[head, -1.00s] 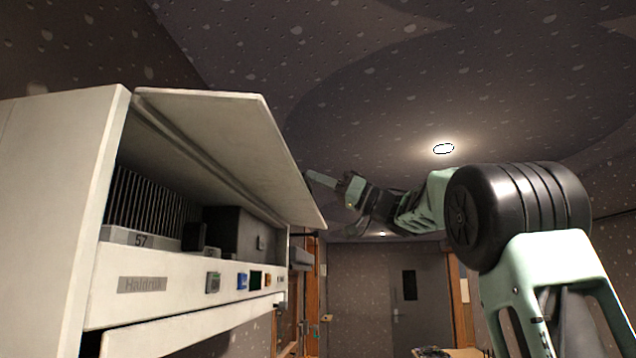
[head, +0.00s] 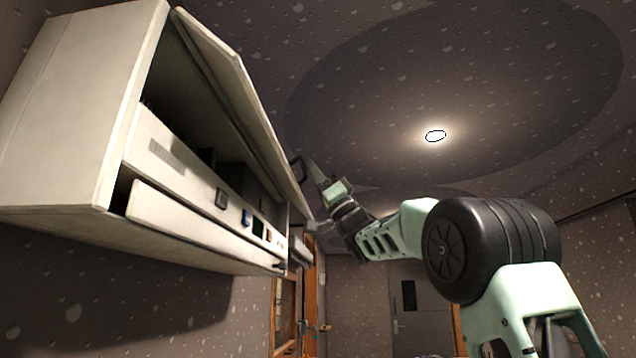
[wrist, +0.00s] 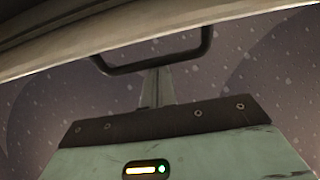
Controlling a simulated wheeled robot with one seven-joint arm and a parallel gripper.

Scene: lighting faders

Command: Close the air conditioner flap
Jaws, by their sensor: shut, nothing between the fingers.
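The air conditioner (head: 75,110) is a white wall box high at the left in the head view. Its long flap (head: 232,85) stands raised and slanted away from the box, leaving the front open. In the wrist view the flap's pale edge (wrist: 120,38) crosses the top, and a black loop (wrist: 150,65) that looks like a handle hangs from it. My gripper (wrist: 156,78) is shut and empty, its fingers pointing up at this loop. In the head view my gripper (head: 318,178) is right by the flap's far end; whether it touches is unclear.
A lower white panel (head: 190,222) juts from the box below a row of small buttons (head: 245,215). Wooden frames (head: 287,310) and a grey door (head: 410,305) stand beyond. The space to the right of the flap is free apart from my arm.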

